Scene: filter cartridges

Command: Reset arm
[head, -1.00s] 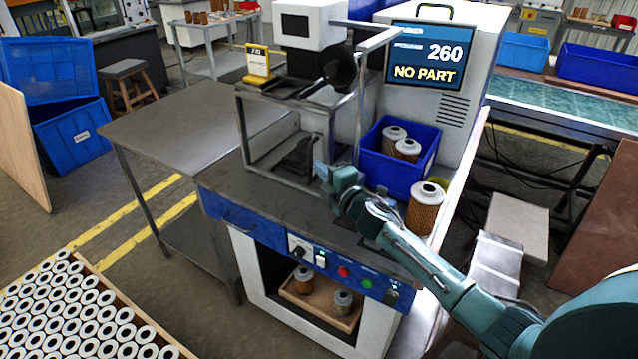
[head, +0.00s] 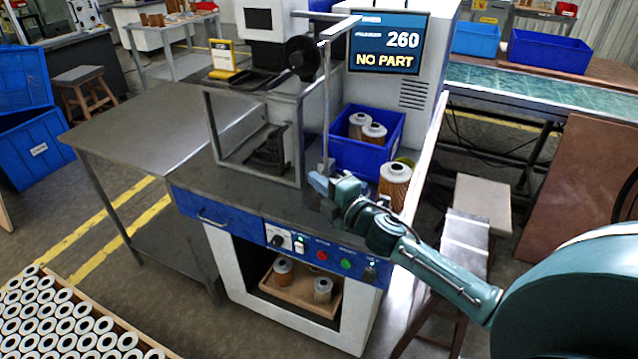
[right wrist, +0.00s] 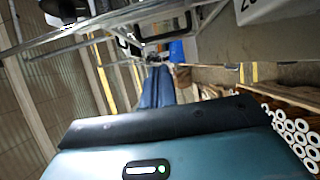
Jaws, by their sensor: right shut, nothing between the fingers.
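My right gripper (head: 322,182) is shut and empty. In the head view it is above the workbench top (head: 240,198), in front of the blue bin (head: 350,158) and to the right of the metal frame fixture (head: 255,140). In the right wrist view its dark blue fingers (right wrist: 157,88) lie together with nothing between them. My left gripper is not in view.
Filter cartridges sit in the blue bin, and one cartridge (head: 395,185) stands beside it. A screen (head: 388,42) reads "260 NO PART". A tray (head: 300,290) with two cartridges lies in the bench's lower opening. Many white-topped cartridges (head: 60,320) fill a crate at lower left.

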